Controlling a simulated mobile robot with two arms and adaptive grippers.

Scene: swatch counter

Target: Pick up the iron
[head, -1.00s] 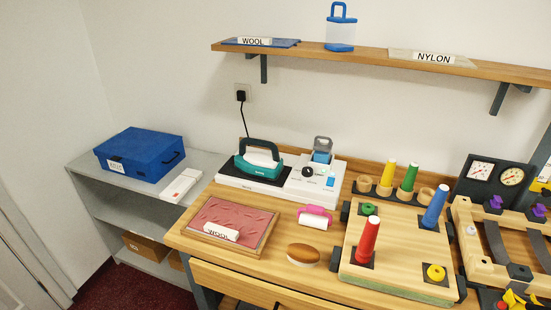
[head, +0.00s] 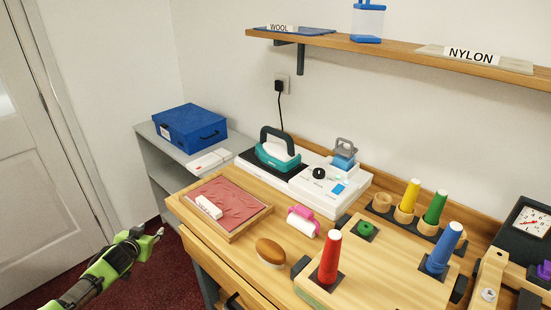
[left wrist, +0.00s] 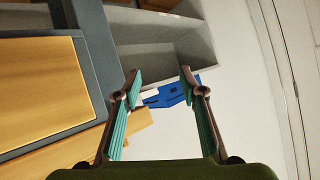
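The iron (head: 279,157) has a teal body, a white part and a dark arched handle. It rests upright on the black pad of a white base station (head: 325,187) at the back of the wooden counter. My left gripper (head: 150,240) is low at the left in the head view, in the air beside the counter's left end and well apart from the iron. The left wrist view shows this gripper (left wrist: 160,78) open, with nothing between its fingers. The iron is not visible there. My right gripper is not in view.
A framed pink tray (head: 254,220) with a white label block (head: 208,207), a brush (head: 270,251) and a pink-handled roller (head: 303,222) lie in front of the station. A thread-spool board is at right. A blue box (head: 190,127) sits on the grey shelf (head: 150,134). A wall shelf (head: 395,49) hangs above.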

